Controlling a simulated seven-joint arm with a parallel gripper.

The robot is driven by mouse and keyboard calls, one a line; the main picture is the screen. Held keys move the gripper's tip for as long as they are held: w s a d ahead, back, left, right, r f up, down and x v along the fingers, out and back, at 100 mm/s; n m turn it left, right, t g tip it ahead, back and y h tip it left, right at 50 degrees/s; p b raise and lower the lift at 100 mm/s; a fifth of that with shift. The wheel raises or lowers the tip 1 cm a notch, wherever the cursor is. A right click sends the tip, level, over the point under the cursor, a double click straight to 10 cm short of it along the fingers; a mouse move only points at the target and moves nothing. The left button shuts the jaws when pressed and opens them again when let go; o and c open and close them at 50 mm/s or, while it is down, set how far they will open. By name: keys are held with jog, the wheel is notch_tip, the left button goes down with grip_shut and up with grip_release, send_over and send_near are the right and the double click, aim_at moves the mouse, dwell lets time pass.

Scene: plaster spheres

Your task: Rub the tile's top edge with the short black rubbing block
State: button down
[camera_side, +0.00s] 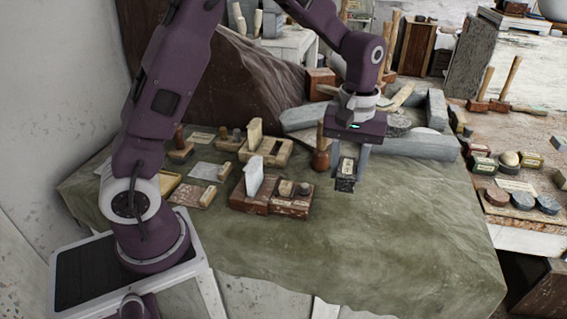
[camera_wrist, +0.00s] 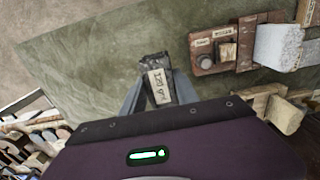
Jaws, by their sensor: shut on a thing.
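My gripper (camera_side: 347,174) is shut on a short black block (camera_side: 345,185) with a pale label, held above the green cloth. In the wrist view the block (camera_wrist: 154,68) sits between the fingertips, and its label seems to read "120 grit". A pale tile (camera_side: 254,176) stands upright in a wooden holder (camera_side: 262,208) left of my gripper, apart from the block. In the wrist view this tile (camera_wrist: 277,47) is at the upper right. I cannot tell which one the task means.
A small block and a round knob (camera_side: 285,187) sit on the near holder beside the tile. A brown wooden-handled tool (camera_side: 320,155) stands behind, close to my gripper. Grey stone blocks (camera_side: 435,110) lie at the back right. The cloth (camera_side: 400,230) is clear in front and right.

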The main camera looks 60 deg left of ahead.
jog(key=s+a+r, duration=0.4)
jog(key=s+a, duration=0.2)
jog(key=a, duration=0.2)
notch_tip(320, 180, up, 3)
send_over(252, 168)
jog(key=shift+d+f, duration=0.1)
jog(key=shift+f, duration=2.85)
jog(key=shift+f, duration=0.4)
